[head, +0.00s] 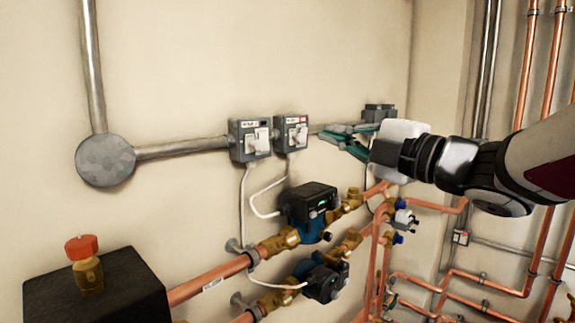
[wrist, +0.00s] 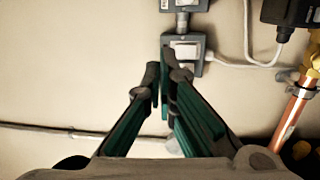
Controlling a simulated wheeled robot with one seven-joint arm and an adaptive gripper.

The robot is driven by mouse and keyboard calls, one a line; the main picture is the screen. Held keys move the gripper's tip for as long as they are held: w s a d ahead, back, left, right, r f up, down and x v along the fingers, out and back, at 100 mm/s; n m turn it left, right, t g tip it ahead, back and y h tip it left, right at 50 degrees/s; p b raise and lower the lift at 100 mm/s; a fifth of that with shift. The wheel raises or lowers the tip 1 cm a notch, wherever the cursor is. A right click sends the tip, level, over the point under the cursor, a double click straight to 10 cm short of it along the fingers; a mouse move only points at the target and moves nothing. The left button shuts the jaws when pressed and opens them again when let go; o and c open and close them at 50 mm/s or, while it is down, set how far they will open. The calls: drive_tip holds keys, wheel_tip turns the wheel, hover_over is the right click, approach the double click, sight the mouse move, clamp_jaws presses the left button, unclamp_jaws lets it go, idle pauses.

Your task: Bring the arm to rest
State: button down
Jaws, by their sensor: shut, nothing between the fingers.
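My gripper (head: 328,137) is at the end of my arm, which reaches in from the right in the head view. Its green fingers point left toward the two grey switch boxes. In the wrist view my gripper (wrist: 164,80) has its fingertips close together, with nothing held. The tips appear just in front of the nearer switch box (wrist: 186,52). I cannot tell whether they touch it. In the head view the right switch box (head: 291,134) and the left switch box (head: 250,140) stand side by side on the wall, left of the fingers.
A red-capped valve (head: 83,262) sits above a black box at lower left. Vertical pipes (head: 527,66) line the right. The upper left wall is mostly bare.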

drive_tip(key=s+d+f+m+g+h, duration=0.1)
drive_tip(key=s+d+f+m+h, duration=0.2)
drive_tip(key=d+f+m+h, duration=0.35)
drive_tip(key=s+d+f+m+h, duration=0.3)
drive_tip(key=d+m+h, duration=0.45)
drive_tip(key=m, duration=0.45)
drive_tip(key=s+a+f+m+g, duration=0.2)
drive_tip(key=s+f, duration=0.4)
drive_tip(key=s, duration=0.3)
drive_tip(key=s+a+f+m+g+y, duration=0.1)
drive_tip(key=s+f+m+g, duration=0.4)
drive_tip(key=s, duration=0.5)
drive_tip(key=shift+s+a+f+g+y, duration=0.15)
drive_tip(key=shift+a+f+g+y, duration=0.15)
drive_tip(key=shift+a+f+g, duration=0.5)
